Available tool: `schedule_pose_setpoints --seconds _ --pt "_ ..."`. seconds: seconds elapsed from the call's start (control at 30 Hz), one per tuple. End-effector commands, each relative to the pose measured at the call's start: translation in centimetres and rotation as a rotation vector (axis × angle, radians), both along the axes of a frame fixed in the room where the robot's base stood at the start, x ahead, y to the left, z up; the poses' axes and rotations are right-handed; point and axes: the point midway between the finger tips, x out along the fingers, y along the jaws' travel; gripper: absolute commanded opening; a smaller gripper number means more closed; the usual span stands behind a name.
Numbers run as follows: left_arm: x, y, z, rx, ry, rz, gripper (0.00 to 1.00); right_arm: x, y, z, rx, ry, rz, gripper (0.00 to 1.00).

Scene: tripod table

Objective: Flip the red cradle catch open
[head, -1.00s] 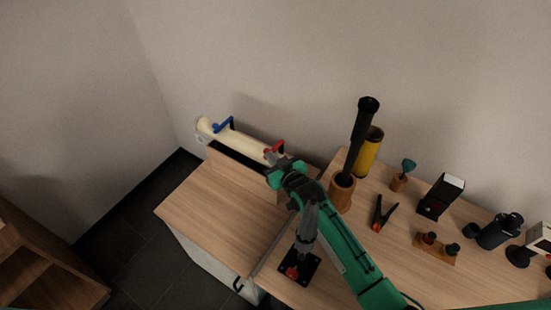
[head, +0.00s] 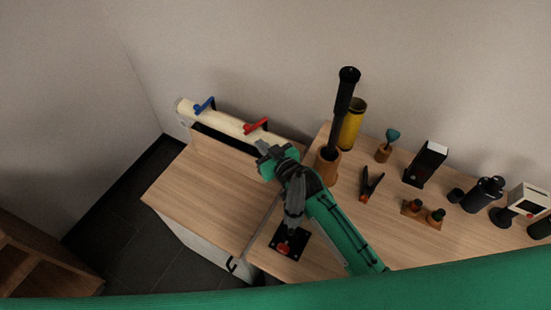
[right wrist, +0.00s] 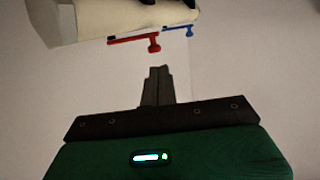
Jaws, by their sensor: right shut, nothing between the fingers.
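The red cradle catch (head: 256,127) lies across the top of a cream tube (head: 228,123) at the back of the left table. A blue catch (head: 204,104) sits farther left on the same tube. My right gripper (head: 262,147) is shut and empty, just in front of and below the red catch, apart from it. In the right wrist view, the shut fingers (right wrist: 158,72) point toward the red catch (right wrist: 140,41), with a gap between them. The blue catch (right wrist: 178,30) shows beyond it. My left gripper is not in view.
A tall black tool (head: 342,105) stands in a wooden holder (head: 327,166) beside my right arm, with a yellow cylinder (head: 352,125) behind. A clamp (head: 371,184), a black box (head: 426,163) and other items fill the right table. The left tabletop (head: 205,194) is clear.

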Motion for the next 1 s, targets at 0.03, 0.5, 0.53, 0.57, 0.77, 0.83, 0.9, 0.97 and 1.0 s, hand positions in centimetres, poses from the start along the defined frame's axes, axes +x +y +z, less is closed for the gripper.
schedule_pose_setpoints --seconds 0.03,0.5,0.53,0.57,0.77,0.83,0.9,0.97,1.0 --pt "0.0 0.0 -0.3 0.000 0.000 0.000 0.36 -1.0 -0.5 0.0 -0.001 0.000 0.000 0.00" --pt "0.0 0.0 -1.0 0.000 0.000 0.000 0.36 -5.8 -3.3 1.3 0.000 0.001 0.000 0.00" --pt "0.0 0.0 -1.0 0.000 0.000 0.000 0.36 -5.9 -3.3 1.4 0.000 0.001 0.000 0.00" --pt "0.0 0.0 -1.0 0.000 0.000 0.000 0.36 -5.9 -3.3 1.4 0.000 0.001 0.000 0.00" --pt "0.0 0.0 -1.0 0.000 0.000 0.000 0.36 -5.9 -3.4 1.4 0.000 0.001 0.000 0.00" --pt "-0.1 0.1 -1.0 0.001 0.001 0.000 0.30 -5.9 -3.3 1.4 0.000 0.001 0.000 0.00" --pt "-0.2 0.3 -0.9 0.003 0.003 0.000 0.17 -5.9 -3.4 1.6 -0.003 -0.002 0.000 0.00" --pt "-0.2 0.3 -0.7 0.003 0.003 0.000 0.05 -5.9 -3.6 1.9 -0.009 -0.009 0.000 0.00" --pt "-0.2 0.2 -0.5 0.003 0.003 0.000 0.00 -5.8 -3.8 2.3 -0.015 -0.017 -0.001 0.00"
